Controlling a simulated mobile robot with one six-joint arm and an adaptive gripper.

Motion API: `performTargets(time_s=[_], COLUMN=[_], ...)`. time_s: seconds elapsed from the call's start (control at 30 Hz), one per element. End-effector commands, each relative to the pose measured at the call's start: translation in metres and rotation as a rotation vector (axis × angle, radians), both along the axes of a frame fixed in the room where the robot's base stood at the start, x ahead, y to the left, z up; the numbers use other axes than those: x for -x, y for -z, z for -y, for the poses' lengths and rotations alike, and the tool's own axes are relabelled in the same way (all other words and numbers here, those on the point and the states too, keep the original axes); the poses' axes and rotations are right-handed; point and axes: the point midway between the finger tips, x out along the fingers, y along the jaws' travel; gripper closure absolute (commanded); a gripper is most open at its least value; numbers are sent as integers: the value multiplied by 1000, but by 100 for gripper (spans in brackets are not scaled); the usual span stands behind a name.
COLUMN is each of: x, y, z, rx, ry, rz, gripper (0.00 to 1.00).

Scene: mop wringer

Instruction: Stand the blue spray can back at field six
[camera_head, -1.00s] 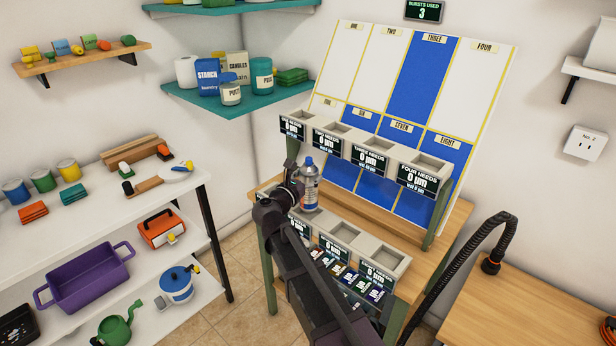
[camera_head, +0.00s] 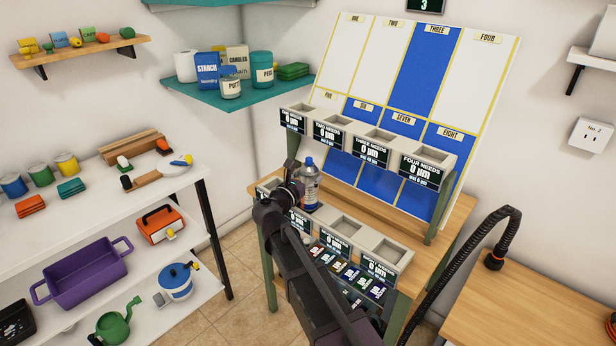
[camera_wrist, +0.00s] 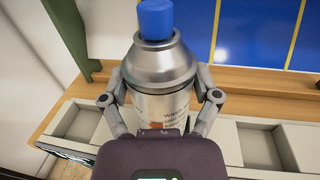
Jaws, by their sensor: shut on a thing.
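The spray can (camera_head: 309,188) is silver with a blue cap and stands upright over the left part of the rack's lower row. In the wrist view the can (camera_wrist: 160,62) is between both fingers of my gripper (camera_wrist: 160,95), which is shut on its body. My gripper (camera_head: 297,187) also shows in the head view. The can's base is hidden, so I cannot tell whether it touches a tray. Field SIX (camera_head: 358,118) on the back board is blue. The lower row's labels are partly hidden by my arm.
Empty grey trays flank the can in the wrist view, one on the left (camera_wrist: 78,122) and one on the right (camera_wrist: 262,146). The upper tray row (camera_head: 378,146) overhangs behind the can. A black hose (camera_head: 450,262) rises at the right.

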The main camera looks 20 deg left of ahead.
Motion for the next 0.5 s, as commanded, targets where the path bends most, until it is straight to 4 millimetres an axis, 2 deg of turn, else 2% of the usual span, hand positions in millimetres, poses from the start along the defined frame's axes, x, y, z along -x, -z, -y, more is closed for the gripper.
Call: performTargets(time_s=[0.43,0.47,0.5], x=[0,0,0], y=[20,19,18], z=[0,0,0], rx=[0,0,0], ry=[0,0,0], rz=[1,1,1], gripper=[82,18,6])
